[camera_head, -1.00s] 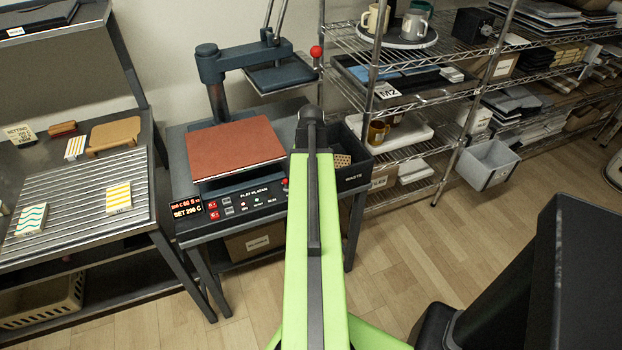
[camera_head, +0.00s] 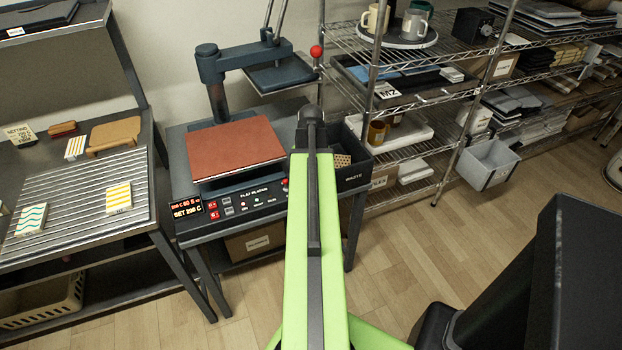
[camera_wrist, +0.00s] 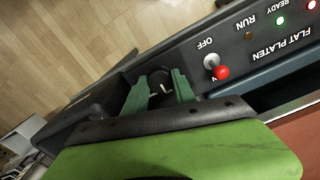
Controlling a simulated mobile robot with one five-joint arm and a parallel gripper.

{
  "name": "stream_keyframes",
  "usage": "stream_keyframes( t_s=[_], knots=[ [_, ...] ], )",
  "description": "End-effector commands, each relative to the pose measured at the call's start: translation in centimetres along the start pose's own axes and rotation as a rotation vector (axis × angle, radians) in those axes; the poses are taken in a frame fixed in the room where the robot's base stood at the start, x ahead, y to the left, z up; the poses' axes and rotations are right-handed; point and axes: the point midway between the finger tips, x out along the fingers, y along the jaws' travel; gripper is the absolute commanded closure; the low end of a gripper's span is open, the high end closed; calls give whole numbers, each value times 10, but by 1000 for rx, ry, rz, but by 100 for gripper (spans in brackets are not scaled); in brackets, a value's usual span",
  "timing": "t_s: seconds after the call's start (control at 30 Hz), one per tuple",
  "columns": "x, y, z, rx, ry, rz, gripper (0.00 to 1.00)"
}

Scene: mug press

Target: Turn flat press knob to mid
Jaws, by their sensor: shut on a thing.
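The flat press (camera_head: 236,145) stands on a dark table in the head view, with its reddish-brown pad facing up and its upper plate swung up behind. Its front control panel (camera_head: 248,204) carries a lit display, buttons and small lamps. In the wrist view the dark round knob (camera_wrist: 158,78) is on the panel, with a small pale mark on it. My gripper (camera_wrist: 160,90) has its two green fingers on either side of the knob, shut on it. My own arm hides the knob and fingers in the head view.
A red-tipped toggle switch (camera_wrist: 221,72) marked OFF sits close beside the knob in the wrist view. A black waste bin (camera_head: 352,172) stands right of the press. A slatted table (camera_head: 85,195) is at left, wire shelves (camera_head: 405,101) at right.

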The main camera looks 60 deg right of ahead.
Motion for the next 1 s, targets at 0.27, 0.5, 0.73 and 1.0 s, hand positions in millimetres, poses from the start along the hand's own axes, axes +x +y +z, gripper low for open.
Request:
stream_keyframes(
  t_s=[0.27,0.5,0.73,1.0],
  knots=[
    [0,-1,-1,1,2,-2,52],
    [0,0,0,2,1,-1,46],
    [-8,0,0,2,0,-1,46],
    [-54,0,0,2,0,-1,46]
  ],
)
